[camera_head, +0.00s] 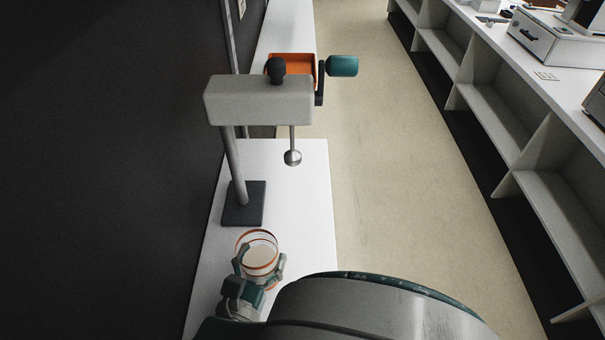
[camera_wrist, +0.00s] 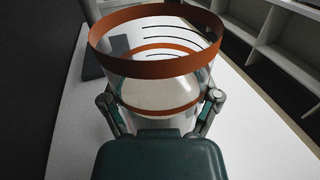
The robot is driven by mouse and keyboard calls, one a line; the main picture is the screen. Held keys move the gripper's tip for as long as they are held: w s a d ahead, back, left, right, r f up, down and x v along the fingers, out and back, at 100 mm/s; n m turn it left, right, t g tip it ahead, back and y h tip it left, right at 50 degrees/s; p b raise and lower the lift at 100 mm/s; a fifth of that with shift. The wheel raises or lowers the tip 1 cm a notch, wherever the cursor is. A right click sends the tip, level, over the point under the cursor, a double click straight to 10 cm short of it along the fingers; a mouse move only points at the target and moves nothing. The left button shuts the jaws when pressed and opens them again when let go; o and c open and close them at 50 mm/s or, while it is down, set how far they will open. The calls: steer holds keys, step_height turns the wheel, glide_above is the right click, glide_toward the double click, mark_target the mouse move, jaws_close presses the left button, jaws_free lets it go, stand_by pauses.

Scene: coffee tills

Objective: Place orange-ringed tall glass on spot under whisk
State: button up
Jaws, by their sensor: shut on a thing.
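The orange-ringed tall glass (camera_head: 258,256) is clear, with orange rings and something pale showing inside. My gripper (camera_head: 260,268) is shut around it, near the front of the white counter. In the wrist view the glass (camera_wrist: 155,72) stands upright between the two fingers of my gripper (camera_wrist: 158,112). I cannot tell whether its base touches the counter. The whisk (camera_head: 292,157) hangs on a thin rod from a grey mixer head (camera_head: 258,101), beyond the glass and to its right. No marked spot can be made out under the whisk.
The mixer's post stands on a dark square base (camera_head: 244,204) just beyond the glass. A teal-handled crank (camera_head: 342,66) sticks out right. An orange box (camera_head: 298,65) shows behind the head. White counter (camera_head: 300,215) is bare below the whisk. A dark wall borders the left.

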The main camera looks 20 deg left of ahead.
steer(key=w, duration=1.7)
steer(key=shift+w, duration=0.3)
steer(key=shift+w+f, duration=0.1)
steer(key=shift+f, duration=0.65)
steer(key=o, duration=1.1)
steer(key=shift+f, duration=0.1)
steer(key=shift+o, duration=0.2)
